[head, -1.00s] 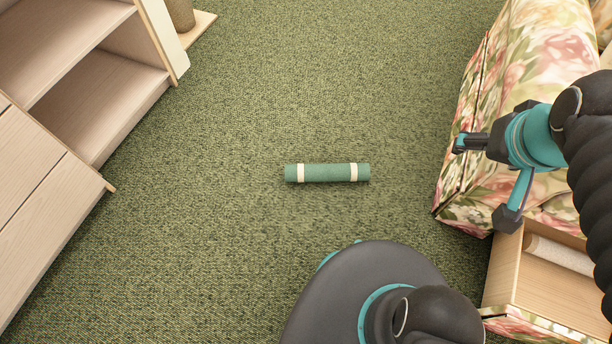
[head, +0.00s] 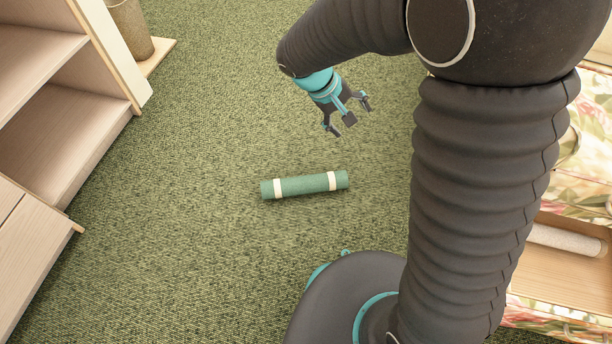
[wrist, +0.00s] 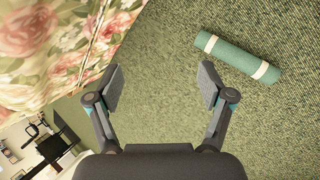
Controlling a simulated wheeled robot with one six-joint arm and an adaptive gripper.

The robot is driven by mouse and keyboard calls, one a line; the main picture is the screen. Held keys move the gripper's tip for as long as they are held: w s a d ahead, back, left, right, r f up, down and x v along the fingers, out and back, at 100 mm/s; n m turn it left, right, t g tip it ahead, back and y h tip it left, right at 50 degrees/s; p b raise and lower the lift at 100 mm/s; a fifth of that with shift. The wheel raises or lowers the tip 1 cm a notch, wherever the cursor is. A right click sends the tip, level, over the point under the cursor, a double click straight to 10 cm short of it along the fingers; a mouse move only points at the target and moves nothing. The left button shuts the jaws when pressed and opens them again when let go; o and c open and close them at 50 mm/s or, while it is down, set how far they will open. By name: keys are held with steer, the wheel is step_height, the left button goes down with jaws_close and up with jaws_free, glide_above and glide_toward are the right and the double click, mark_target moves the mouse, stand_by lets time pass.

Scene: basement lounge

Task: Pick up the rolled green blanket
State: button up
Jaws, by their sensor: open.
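The rolled green blanket (head: 304,185), with two cream bands, lies on the green carpet in the middle of the head view. My gripper (head: 347,128) is open and empty, above and beyond the blanket in that view and apart from it. In the wrist view the blanket (wrist: 238,58) lies at the upper right, outside the space between the fingers of my gripper (wrist: 158,90). Only carpet shows between the fingers.
A pale wooden shelf unit (head: 75,85) stands at the left. A floral sofa (wrist: 70,50) has an open wooden drawer (head: 555,275) holding a cream roll (head: 568,240). A brown post on a wooden base (head: 130,30) stands at the upper left. Carpet around the blanket is clear.

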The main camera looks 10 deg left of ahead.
steer(key=a+f+n+t+h+b, duration=0.1)
steer(key=a+f+n+h, duration=0.15)
steer(key=a+f, duration=0.65)
steer(key=n+t+y+b, duration=0.1)
steer(key=n+t+b, duration=0.2)
steer(key=n+t, duration=0.4)
glide_toward(288, 190)
steer(key=shift+n+g, duration=0.3)
steer(key=shift+n, duration=0.25)
steer(key=x, duration=1.2)
steer(key=shift+w+r, duration=0.15)
steer(key=shift+a, duration=0.1)
steer(key=c, duration=1)
steer(key=shift+r, duration=0.1)
